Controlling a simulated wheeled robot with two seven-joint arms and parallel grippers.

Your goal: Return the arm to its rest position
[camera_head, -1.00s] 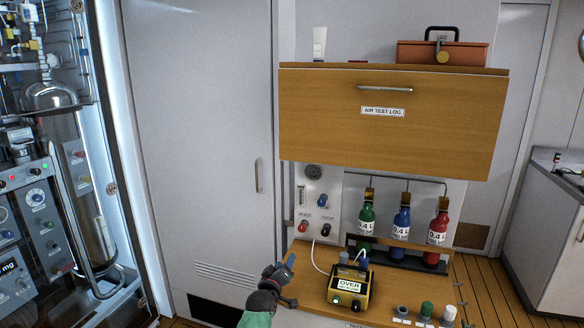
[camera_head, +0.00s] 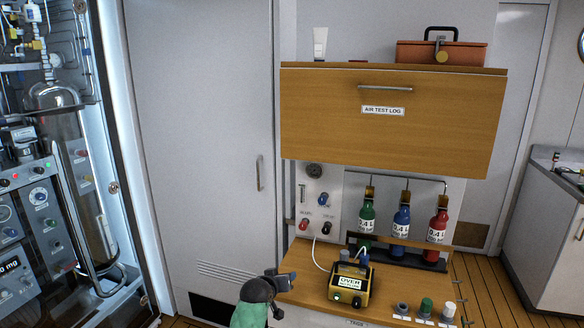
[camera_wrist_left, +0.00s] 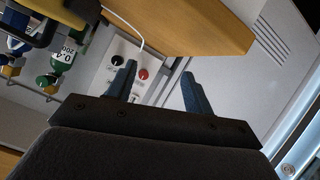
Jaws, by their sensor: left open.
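My left gripper (camera_head: 288,281) is at the left front edge of the wooden counter, low in the head view, with its green and dark arm coming up from the bottom. In the left wrist view its two blue fingers (camera_wrist_left: 160,88) stand apart with nothing between them. Past the fingers, that view shows the fill panel (camera_wrist_left: 150,80) with its black and red knobs. The fill panel also shows in the head view (camera_head: 315,200). My right gripper is in neither view.
A yellow meter (camera_head: 350,284) reading "OVER" stands on the counter, joined to a white hose. Green (camera_head: 367,220), blue (camera_head: 401,224) and red (camera_head: 437,226) bottles hang behind it. Several small capped items line the front right. A wooden cabinet (camera_head: 390,135) overhangs the counter.

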